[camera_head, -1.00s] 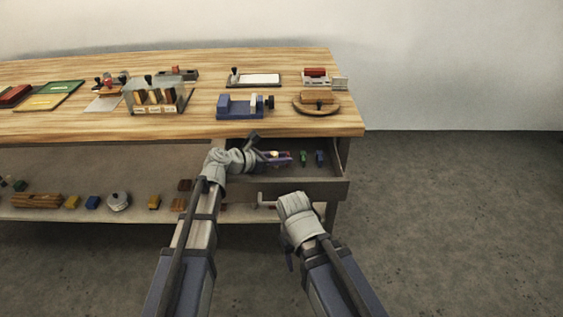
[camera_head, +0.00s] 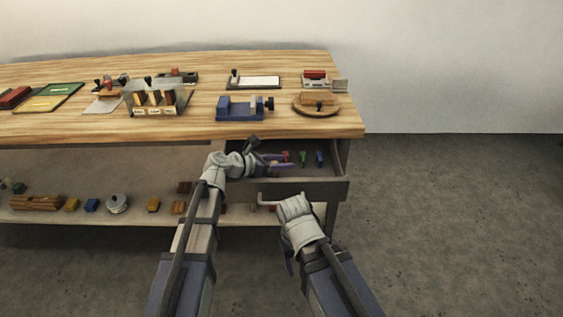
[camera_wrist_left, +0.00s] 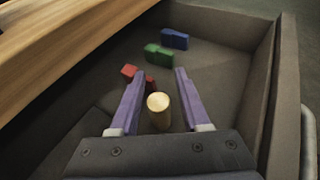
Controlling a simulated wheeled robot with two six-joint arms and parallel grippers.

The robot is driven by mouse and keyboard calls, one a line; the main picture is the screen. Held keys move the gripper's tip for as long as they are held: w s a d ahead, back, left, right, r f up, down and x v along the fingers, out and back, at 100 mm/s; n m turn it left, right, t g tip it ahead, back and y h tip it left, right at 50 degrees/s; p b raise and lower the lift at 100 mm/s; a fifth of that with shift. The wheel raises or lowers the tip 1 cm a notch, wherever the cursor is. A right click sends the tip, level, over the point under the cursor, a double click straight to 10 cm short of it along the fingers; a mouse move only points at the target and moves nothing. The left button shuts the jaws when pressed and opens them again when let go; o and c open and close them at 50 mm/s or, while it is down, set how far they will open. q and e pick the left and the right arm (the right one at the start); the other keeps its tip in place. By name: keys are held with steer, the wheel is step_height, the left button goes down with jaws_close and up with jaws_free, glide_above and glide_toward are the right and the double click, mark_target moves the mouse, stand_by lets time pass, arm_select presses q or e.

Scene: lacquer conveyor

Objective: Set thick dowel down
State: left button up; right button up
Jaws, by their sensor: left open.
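The thick dowel (camera_wrist_left: 159,111) is a short pale wooden cylinder, seen end-on in the left wrist view. It stands in the open drawer (camera_head: 318,189), between the purple fingers of my left gripper (camera_wrist_left: 161,88). The fingers are spread, with a gap on each side of the dowel. The left gripper also shows low inside the drawer in the head view (camera_head: 284,164). My right gripper (camera_head: 284,203) is by the drawer handle (camera_head: 264,203); its fingertips are not clear.
In the drawer beyond the fingers are red (camera_wrist_left: 129,71), green (camera_wrist_left: 158,53) and blue (camera_wrist_left: 174,39) pieces. The drawer walls are close on the right. The tabletop (camera_head: 200,125) overhangs the drawer's back. The drawer floor right of the fingers is clear.

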arm_select(q)
steer(key=shift+f, duration=0.1)
steer(key=shift+r+p, duration=0.25)
steer(key=shift+p, duration=0.1)
steer(key=shift+w+r+p, duration=0.1)
steer(key=shift+r+p, duration=0.35)
steer(key=p+v, duration=0.4)
steer(key=v, duration=0.8)
arm_select(e)
steer(key=shift+r, duration=2.85)
arm_select(q)
steer(key=shift+f, duration=0.15)
arm_select(e)
steer(key=shift+c, duration=0.2)
